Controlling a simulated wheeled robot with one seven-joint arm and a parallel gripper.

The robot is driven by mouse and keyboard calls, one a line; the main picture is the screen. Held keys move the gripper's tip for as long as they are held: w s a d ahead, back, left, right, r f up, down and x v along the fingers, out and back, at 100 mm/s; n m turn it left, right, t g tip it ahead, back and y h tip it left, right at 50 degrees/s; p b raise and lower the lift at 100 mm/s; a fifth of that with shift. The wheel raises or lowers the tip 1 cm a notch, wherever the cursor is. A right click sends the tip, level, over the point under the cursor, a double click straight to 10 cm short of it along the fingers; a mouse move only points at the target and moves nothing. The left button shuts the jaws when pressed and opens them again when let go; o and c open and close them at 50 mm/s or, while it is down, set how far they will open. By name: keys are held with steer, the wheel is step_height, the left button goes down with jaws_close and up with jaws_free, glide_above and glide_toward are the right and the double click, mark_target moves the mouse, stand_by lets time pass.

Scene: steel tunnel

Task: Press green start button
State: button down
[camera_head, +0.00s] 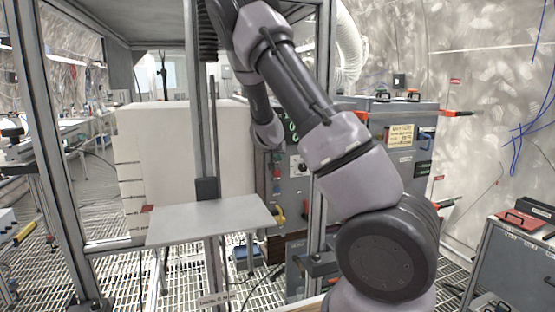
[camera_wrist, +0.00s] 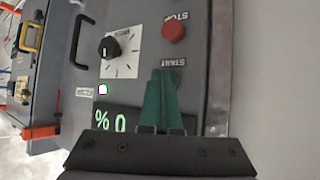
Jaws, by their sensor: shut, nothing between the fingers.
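My gripper (camera_wrist: 165,76) shows in the wrist view as two green fingers, shut together with nothing between them. The fingertips lie over the grey control panel (camera_wrist: 200,98), just below the upside-down START label (camera_wrist: 170,63). The green start button cannot be clearly made out; the green fingertips cover the spot beside that label. I cannot tell whether the fingertips touch the panel. The red stop button (camera_wrist: 173,31) is above them, under its STOP label. In the head view my arm reaches to the grey cabinet (camera_head: 300,185), and my gripper is hidden there.
A dial with a black knob (camera_wrist: 109,48) and a display with green digits (camera_wrist: 112,121) sit left of the fingers. A black handle (camera_wrist: 78,41) is farther left. A metal post (camera_head: 205,120) and flat plate (camera_head: 210,222) stand left of my arm.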

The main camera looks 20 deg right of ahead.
steer(key=shift+w+r, duration=0.1)
steer(key=shift+w, duration=0.15)
steer(key=shift+s, duration=0.4)
steer(key=s, duration=0.6)
stand_by(0.6)
stand_by(0.6)
